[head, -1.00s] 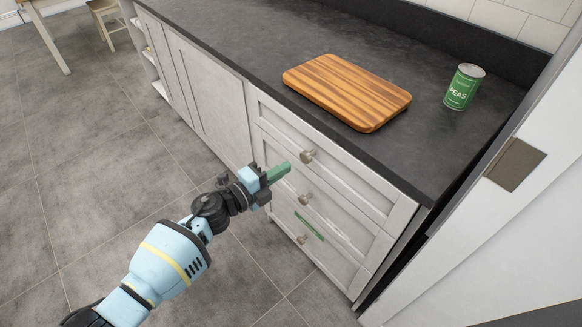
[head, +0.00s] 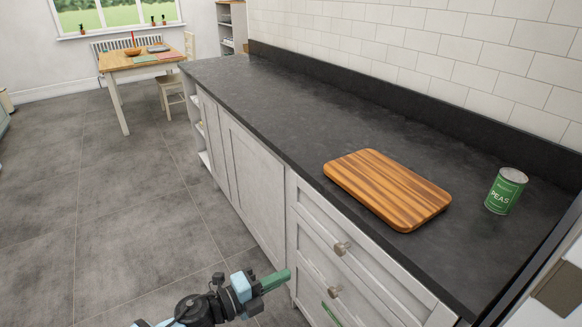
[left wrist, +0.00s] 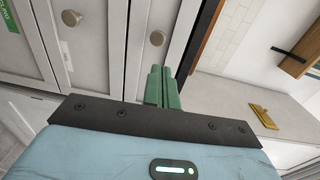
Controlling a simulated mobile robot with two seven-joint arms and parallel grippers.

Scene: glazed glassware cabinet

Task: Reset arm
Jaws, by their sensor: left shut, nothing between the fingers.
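My left gripper (head: 272,282) is at the bottom of the head view, in front of the drawer unit and below the counter's front edge. Its green fingers are shut together with nothing between them. They also show side by side in the left wrist view (left wrist: 162,88), pointing toward the pale cabinet fronts. The fingers look apart from the drawer knobs (head: 341,248). My right gripper is in neither view.
A striped wooden board (head: 387,188) and a green can of peas (head: 506,191) stand on the dark counter (head: 270,95). Drawer fronts (head: 330,240) stand to the gripper's right. The grey floor (head: 130,210) to the left is open. A table (head: 150,62) and chair stand far back.

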